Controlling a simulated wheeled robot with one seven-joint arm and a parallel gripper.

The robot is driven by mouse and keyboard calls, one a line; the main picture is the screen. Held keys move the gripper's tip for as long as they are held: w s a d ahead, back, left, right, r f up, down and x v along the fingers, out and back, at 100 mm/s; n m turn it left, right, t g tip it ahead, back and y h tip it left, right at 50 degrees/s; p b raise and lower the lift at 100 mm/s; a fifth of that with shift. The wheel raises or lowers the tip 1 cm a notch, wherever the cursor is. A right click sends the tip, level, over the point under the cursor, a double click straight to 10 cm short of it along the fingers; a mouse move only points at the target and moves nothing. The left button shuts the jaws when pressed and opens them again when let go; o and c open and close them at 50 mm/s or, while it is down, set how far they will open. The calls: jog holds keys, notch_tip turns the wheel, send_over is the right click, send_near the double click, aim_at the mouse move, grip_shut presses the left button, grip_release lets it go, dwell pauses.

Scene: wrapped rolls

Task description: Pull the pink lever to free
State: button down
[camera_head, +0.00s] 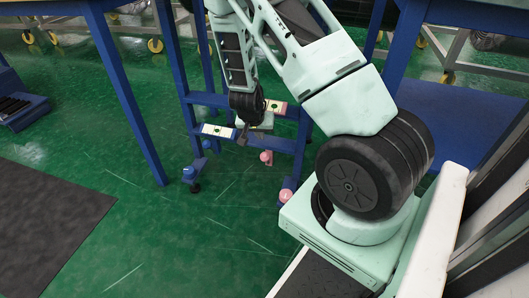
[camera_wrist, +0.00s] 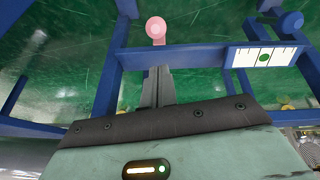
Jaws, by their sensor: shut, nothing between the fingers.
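The pink lever has a round pink knob, just past my fingertips in the wrist view (camera_wrist: 155,27). In the head view a pink knob (camera_head: 266,156) shows low on a blue frame, right of and below my gripper (camera_head: 243,137). A second pink knob (camera_head: 286,195) is nearer my base; I cannot tell whether it belongs to the same lever. My gripper's fingers (camera_wrist: 159,72) are together and empty, pointing at the pink knob over a blue bar. They appear apart from the knob.
The blue frame (camera_wrist: 200,55) has bars around the lever. A blue knob (camera_wrist: 291,22) stands to the right in the wrist view, near a white label (camera_wrist: 262,57) with a green dot. A blue table leg (camera_head: 130,95) stands left. Green floor (camera_head: 150,210) is open at front left.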

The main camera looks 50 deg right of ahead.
aim_at(263, 154)
dwell(0.3)
jog(key=b+x, duration=0.5)
jog(key=x, duration=0.5)
jog(key=shift+b, duration=0.3)
jog(key=shift+a, duration=0.1)
jog(key=shift+s+a+f+h+b, duration=0.1)
jog(key=shift+a+f+h+b, duration=0.05)
jog(key=shift+a+h+b, duration=0.2)
jog(key=shift+a, duration=0.1)
jog(key=shift+s+a+f+t+h+b, duration=0.4)
jog(key=shift+a+f+t+h+b, duration=0.15)
jog(key=shift+a+h+b, duration=0.2)
jog(key=s+a+f+t+h+b, duration=0.2)
jog(key=a+f+h+b, duration=0.4)
jog(key=f+h+b, duration=0.3)
jog(key=shift+s+a+f+t+h, duration=0.35)
jog(key=shift+f+t+h, duration=0.25)
jog(key=shift+f+t, duration=0.35)
